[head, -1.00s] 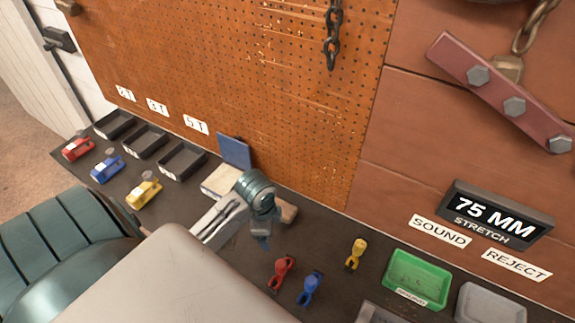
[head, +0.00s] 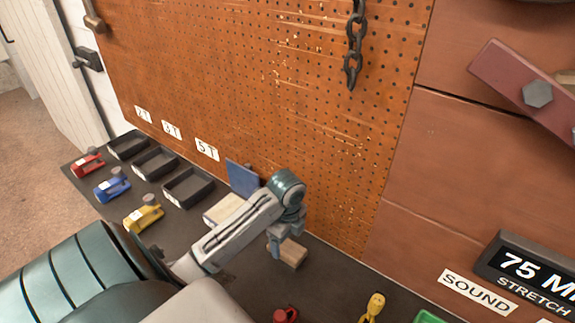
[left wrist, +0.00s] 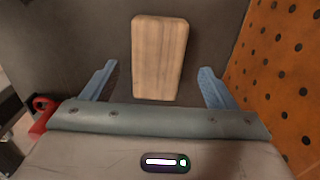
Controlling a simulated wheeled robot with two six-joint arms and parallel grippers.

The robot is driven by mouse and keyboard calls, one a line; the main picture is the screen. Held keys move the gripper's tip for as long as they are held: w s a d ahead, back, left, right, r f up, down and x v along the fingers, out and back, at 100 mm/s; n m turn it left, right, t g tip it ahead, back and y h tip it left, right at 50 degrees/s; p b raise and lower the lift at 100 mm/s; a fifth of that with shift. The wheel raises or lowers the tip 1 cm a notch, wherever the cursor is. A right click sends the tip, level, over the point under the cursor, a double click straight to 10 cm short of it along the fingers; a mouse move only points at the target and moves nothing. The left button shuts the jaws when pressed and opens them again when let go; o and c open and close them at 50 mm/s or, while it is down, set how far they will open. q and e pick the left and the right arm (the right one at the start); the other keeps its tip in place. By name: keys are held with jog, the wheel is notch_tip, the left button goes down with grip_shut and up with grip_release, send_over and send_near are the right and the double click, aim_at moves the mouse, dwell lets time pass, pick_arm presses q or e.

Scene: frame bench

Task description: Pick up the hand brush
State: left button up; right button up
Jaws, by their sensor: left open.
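A pale wooden piece with rounded corners, which I take to be the hand brush (head: 292,254), lies on the dark bench close to the pegboard. No bristles show. My left gripper (head: 275,252) is open beside or over it in the head view, partly covering it. In the left wrist view the wooden piece (left wrist: 159,57) lies between and beyond the two spread blue fingers (left wrist: 158,80), with gaps on both sides. I cannot tell how far above it the fingertips are. My right gripper is not in view.
A pale block (head: 222,208) and an upright blue plate (head: 243,179) stand behind my left arm. Black trays (head: 188,188) and red, blue and yellow shackles (head: 143,217) are at the left. The pegboard (head: 250,90) rises close behind the gripper.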

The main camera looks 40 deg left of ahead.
aim_at(287, 248)
pick_arm(q)
jog(key=shift+s+d+f+p, duration=0.1)
jog(key=shift+f+p, duration=0.2)
jog(key=shift+f, duration=0.2)
jog(key=shift+s+d+f+p, duration=0.1)
jog(key=shift+f+p, duration=0.2)
jog(key=shift+f, duration=0.2)
notch_tip(287, 248, down, 2)
jog(key=shift+f, duration=0.15)
jog(key=shift+w+a+f, duration=0.1)
jog(key=shift+f, duration=0.2)
jog(key=c, duration=1.1)
jog(key=shift+c, duration=0.2)
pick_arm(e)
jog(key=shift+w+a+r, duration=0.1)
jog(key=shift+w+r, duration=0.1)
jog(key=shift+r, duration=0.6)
